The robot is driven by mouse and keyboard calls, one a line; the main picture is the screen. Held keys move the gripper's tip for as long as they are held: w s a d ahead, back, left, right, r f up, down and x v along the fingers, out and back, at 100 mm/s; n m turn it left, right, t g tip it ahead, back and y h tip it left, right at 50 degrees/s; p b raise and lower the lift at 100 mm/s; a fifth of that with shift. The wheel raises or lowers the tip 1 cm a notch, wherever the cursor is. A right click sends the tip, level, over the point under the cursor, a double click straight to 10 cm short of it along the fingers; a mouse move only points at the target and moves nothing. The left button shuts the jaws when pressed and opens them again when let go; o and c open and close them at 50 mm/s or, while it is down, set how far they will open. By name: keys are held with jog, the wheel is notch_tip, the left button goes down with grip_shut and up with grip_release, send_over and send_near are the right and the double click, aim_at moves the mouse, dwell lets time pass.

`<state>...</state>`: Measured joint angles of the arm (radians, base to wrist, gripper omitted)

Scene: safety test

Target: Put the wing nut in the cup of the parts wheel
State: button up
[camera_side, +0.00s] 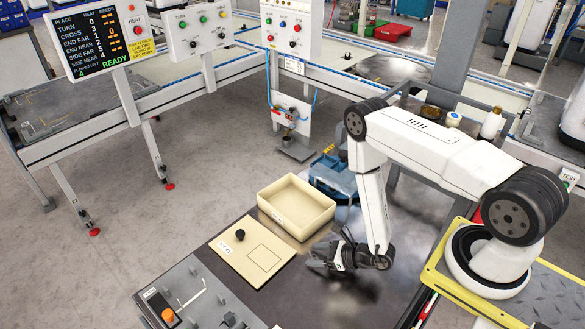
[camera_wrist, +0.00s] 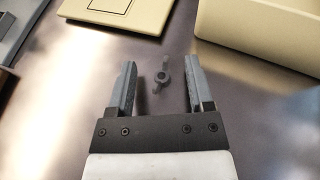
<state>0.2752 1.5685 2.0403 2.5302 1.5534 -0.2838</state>
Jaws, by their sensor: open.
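The wing nut (camera_wrist: 161,76) is a small dark grey piece with a round hub and two wings. In the wrist view it lies on the dark shiny table top, in the gap between my fingers near their tips. My gripper (camera_wrist: 162,66) is open, with one finger on each side of the nut and nothing held. In the side view my gripper (camera_side: 314,262) is low over the table; I cannot make out the nut there. I cannot identify a parts wheel or its cup in either view.
A cream open bin (camera_side: 325,221) stands behind my gripper. A cream board (camera_side: 252,262) with a black knob lies to the left. A grey control panel (camera_side: 190,285) with an orange button is at the front left. A blue box (camera_side: 335,180) is behind the bin. Table (camera_side: 345,302) in front is clear.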

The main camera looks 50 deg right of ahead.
aim_at(317, 257)
grip_shut()
jog(key=shift+r, duration=0.1)
dwell(0.3)
notch_tip(317, 257, up, 10)
dwell(0.8)
dwell(0.6)
